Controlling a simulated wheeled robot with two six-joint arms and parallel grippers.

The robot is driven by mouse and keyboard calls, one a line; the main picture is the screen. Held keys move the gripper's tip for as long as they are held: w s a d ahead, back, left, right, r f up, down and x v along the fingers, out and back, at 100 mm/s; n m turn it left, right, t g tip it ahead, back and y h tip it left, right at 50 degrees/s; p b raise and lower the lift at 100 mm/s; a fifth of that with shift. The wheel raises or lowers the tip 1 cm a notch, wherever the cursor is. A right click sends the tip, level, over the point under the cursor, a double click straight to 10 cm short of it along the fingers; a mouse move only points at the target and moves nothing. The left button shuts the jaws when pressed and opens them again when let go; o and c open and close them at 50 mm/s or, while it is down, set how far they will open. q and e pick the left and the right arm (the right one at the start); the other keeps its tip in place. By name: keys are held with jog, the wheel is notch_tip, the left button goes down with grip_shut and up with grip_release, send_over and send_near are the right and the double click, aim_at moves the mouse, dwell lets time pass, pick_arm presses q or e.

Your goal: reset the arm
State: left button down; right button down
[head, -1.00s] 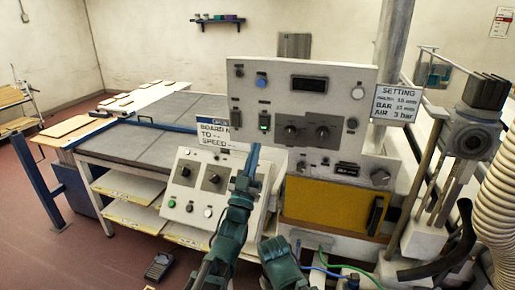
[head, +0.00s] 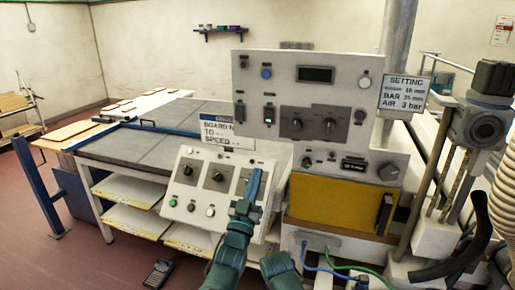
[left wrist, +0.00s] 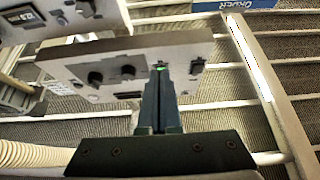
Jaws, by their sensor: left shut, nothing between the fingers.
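My left gripper (head: 254,186) reaches up from the bottom middle of the head view, in front of the sloped control box (head: 200,205). Its blue fingers are closed together with nothing between them. In the left wrist view the closed fingers (left wrist: 160,85) point toward a grey panel with black knobs (left wrist: 140,60). I cannot tell whether the fingertips touch the panel. Another green part of my arms shows at the bottom edge of the head view, right of the left gripper. No right gripper fingers can be made out.
An upright panel (head: 340,80) with a display and knobs stands behind, above a yellow door (head: 325,203). A setting sign (head: 404,93) hangs at right near a post and hose. A grey-topped conveyor table (head: 120,150) stands at left. A handheld device (head: 158,273) lies on the floor.

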pick_arm(q)
jog(key=f+g+y, duration=0.1)
jog(key=f+g, duration=0.3)
jog(key=f, duration=0.4)
jog(key=s+f+g+y, duration=0.1)
jog(key=f+g, duration=0.3)
jog(key=f, duration=0.4)
jog(key=s+f+g+y, duration=0.1)
jog(key=f+g, duration=0.3)
jog(key=f, duration=0.4)
jog(key=shift+d+g+y, duration=0.2)
jog(key=shift+g+y, duration=0.1)
jog(key=shift+y, duration=0.5)
jog(key=s+a+f+g+y, duration=0.1)
jog(key=s+f+g, duration=0.3)
jog(key=s, duration=0.5)
jog(key=s+a+f+g+y, duration=0.2)
jog(key=s+a+f+g, duration=0.2)
jog(key=s, duration=0.5)
jog(key=f+g, duration=0.1)
jog(key=g, duration=0.1)
jog(key=shift+s+g+y, duration=0.3)
jog(key=shift+g, duration=0.1)
jog(key=shift+d, duration=0.1)
